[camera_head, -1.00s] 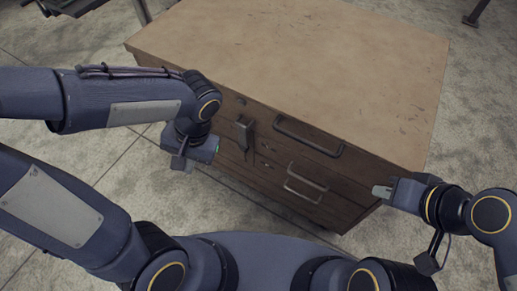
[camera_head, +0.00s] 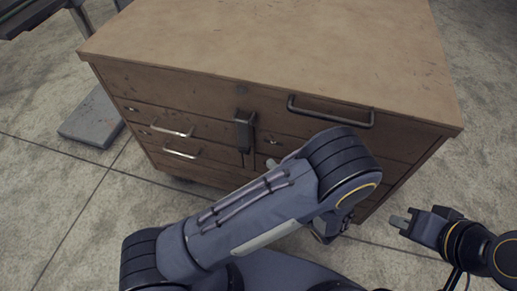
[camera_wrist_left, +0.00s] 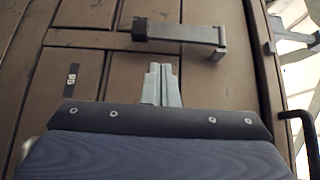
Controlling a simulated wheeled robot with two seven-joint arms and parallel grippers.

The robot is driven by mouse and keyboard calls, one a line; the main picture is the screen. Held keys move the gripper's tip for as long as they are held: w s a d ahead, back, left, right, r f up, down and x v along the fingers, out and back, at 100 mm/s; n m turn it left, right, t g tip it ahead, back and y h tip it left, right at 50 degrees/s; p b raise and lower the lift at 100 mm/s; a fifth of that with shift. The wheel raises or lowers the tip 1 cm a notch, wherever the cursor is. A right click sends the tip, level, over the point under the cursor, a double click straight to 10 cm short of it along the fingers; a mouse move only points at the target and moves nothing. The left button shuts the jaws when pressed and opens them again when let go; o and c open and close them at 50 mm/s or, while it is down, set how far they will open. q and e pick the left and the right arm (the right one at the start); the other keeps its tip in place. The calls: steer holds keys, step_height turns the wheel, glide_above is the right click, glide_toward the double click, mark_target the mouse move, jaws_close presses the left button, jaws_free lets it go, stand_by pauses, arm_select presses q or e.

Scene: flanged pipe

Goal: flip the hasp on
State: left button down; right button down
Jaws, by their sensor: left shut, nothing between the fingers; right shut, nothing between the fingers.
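The hasp (camera_head: 244,130) is a dark metal strap on the upper front of the wooden cabinet. In the left wrist view the hasp (camera_wrist_left: 185,34) lies crosswise, with a bracket at its right end and a dark block at its left end. My left gripper (camera_wrist_left: 160,72) is shut and empty. Its fingertips point at the hasp's side, near the dark-block end, with a gap visible between them in that view. In the head view my left arm hides most of this gripper; a grey tip (camera_head: 272,163) shows right of and below the hasp. My right gripper (camera_head: 399,221) is shut and empty, away from the cabinet.
The cabinet (camera_head: 260,45) has drawers with bar handles: a dark one (camera_head: 331,113) right of the hasp and two lighter ones (camera_head: 181,153) to the left. The dark handle (camera_wrist_left: 303,135) also shows at the wrist view's right edge.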

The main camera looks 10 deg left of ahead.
mark_target(243, 137)
arm_select(q)
steer(key=shift+d+f+t, duration=0.2)
steer(key=shift+d+t, duration=0.05)
steer(key=shift+t, duration=0.05)
steer(key=b+x, duration=0.1)
steer(key=x, duration=0.9)
steer(key=shift+f, duration=0.1)
steer(key=shift+s+m, duration=0.1)
steer(key=shift+m, duration=0.2)
